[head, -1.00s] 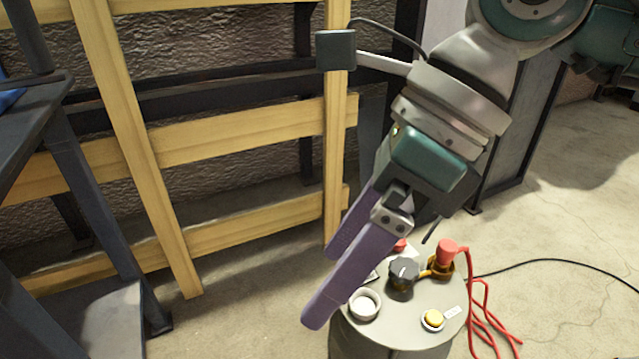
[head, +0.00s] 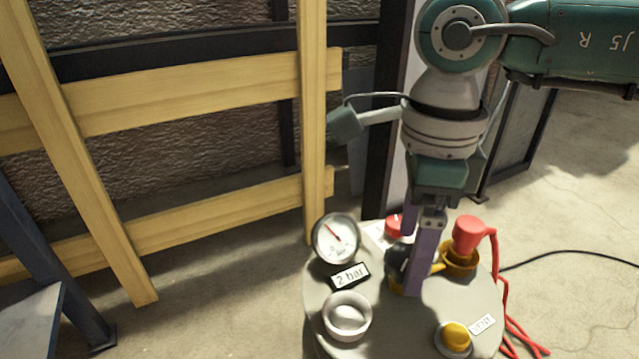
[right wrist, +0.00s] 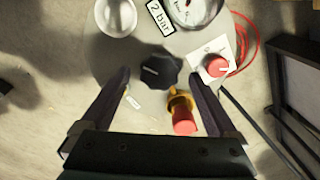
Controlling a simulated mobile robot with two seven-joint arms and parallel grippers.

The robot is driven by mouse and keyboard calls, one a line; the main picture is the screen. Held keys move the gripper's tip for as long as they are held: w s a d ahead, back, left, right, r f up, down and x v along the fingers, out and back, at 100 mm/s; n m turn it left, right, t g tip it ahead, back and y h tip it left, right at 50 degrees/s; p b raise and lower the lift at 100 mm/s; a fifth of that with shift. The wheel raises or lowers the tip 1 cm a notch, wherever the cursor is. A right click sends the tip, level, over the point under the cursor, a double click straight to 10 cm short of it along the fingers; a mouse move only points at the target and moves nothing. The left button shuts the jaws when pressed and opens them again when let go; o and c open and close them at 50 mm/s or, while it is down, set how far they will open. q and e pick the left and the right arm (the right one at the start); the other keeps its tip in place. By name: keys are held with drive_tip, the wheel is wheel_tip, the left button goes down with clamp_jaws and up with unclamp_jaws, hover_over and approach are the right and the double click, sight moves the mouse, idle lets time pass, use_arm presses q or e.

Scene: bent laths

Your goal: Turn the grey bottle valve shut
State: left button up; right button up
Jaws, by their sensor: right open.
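The grey bottle valve looks to be the dark grey lobed knob (head: 396,262) on the round grey top (head: 318,292). In the head view one purple finger partly hides it. In the right wrist view the knob (right wrist: 155,70) shows whole, between and slightly beyond the fingertips. My right gripper (head: 410,262) points down at the knob, with one finger in front of it and one behind. It is open in the right wrist view (right wrist: 158,78), with a gap on each side of the knob; contact is not visible. My left gripper is not in view.
A wooden frame (head: 314,130) stands behind left.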

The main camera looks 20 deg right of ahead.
drive_tip(key=shift+f, duration=0.55)
drive_tip(key=shift+c, duration=0.2)
drive_tip(key=c, duration=1.3)
